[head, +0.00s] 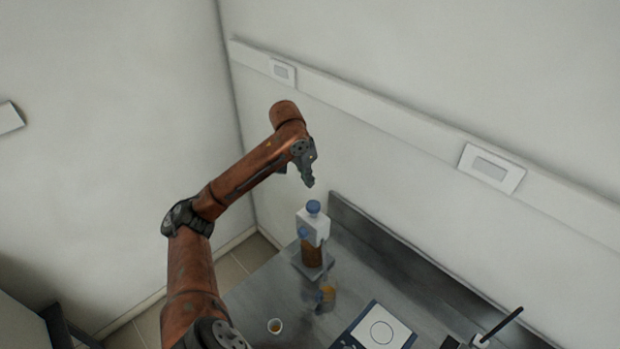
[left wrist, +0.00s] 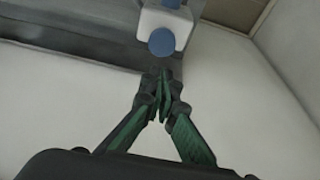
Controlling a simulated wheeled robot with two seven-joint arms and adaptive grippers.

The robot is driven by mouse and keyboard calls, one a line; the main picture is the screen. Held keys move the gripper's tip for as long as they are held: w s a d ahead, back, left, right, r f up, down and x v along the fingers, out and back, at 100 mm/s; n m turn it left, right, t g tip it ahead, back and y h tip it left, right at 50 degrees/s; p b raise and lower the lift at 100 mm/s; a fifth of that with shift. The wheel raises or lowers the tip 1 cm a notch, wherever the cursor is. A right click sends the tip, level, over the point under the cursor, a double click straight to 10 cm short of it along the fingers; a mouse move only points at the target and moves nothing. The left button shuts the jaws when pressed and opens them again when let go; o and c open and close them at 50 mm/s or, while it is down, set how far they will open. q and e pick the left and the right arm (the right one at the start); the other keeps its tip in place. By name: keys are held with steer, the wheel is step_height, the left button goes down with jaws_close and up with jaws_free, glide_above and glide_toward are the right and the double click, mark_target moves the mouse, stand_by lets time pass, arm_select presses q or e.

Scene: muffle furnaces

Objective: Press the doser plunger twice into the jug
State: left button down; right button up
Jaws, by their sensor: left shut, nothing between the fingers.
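The doser stands on the grey bench in the head view, with an amber bottle (head: 312,252), a white head (head: 317,226) and a blue plunger cap (head: 313,207) on top. In the left wrist view the blue plunger cap (left wrist: 162,42) shows just beyond my fingertips. A clear jug (head: 326,293) with some amber content stands just in front of the doser. My left gripper (head: 309,183) points down above the plunger cap, with a gap between them. Its fingers are shut and empty, also in the left wrist view (left wrist: 164,75). My right gripper is out of view.
A flat device with a white plate (head: 381,328) lies to the right. The wall and a raised bench edge (head: 400,262) are behind.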

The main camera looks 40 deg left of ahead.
mark_target(312, 205)
arm_select(q)
steer(key=x, duration=0.3)
steer(key=p+x, duration=0.1)
steer(key=x, duration=0.1)
steer(key=p+x, duration=0.1)
steer(key=x, duration=0.2)
steer(key=shift+s+f, duration=0.3)
steer(key=shift+f, duration=0.55)
steer(key=shift+d+f, duration=0.1)
steer(key=shift+f, duration=1.85)
steer(key=shift+s, duration=0.1)
steer(key=shift+p, duration=0.3)
